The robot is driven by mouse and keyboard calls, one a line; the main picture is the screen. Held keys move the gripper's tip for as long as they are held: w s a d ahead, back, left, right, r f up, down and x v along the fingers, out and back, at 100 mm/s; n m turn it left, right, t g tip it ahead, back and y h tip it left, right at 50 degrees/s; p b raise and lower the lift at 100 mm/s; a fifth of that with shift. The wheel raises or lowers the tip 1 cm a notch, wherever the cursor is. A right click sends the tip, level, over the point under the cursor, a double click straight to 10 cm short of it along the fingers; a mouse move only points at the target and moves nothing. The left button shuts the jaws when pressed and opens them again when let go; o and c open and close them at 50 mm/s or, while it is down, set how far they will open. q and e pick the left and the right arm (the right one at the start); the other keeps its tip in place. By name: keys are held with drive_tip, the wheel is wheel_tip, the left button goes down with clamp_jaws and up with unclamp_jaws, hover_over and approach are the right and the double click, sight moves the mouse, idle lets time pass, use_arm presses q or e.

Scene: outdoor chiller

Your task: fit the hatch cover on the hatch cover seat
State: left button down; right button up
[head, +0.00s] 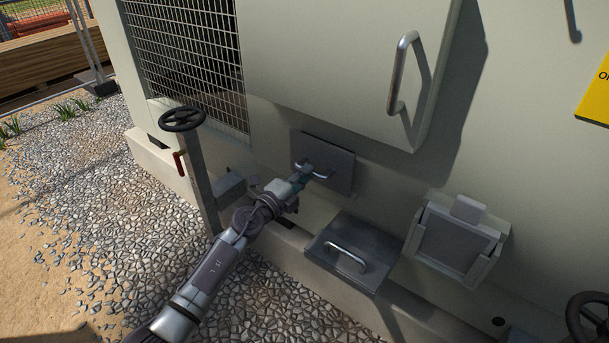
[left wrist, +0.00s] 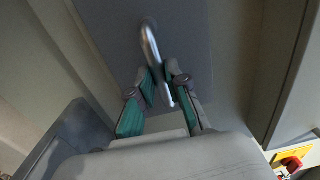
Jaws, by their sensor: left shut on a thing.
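A square grey plate with a silver bar handle, which looks like the hatch cover (head: 341,172), is upright at the pale wall. It also fills the upper middle of the left wrist view (left wrist: 195,40). My left gripper (head: 306,174) is shut on its handle; in the left wrist view the green-padded fingers (left wrist: 163,80) are on either side of the bar's lower part. The hatch cover seat is not clearly seen; the plate may hide it, and I cannot tell whether the plate touches the wall. My right gripper is out of view.
A dark metal lid with a handle (head: 337,229) is below right. A pale frame holding a grey panel (head: 458,243) is right of it. A cabinet with a long handle (head: 402,75) juts out above. A handwheel on a post (head: 182,119) stands left. Gravel covers the ground.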

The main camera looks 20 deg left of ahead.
use_arm(q)
drive_tip(key=shift+w+d+r, duration=0.1)
drive_tip(key=shift+w, duration=0.1)
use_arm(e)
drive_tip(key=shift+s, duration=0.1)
use_arm(q)
drive_tip(key=shift+x, duration=0.8)
drive_tip(key=c, duration=1.1)
unclamp_jaws()
drive_tip(key=o, duration=0.4)
drive_tip(key=shift+o, duration=0.6)
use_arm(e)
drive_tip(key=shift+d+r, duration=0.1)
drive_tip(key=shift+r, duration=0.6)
use_arm(q)
drive_tip(key=shift+s, duration=0.1)
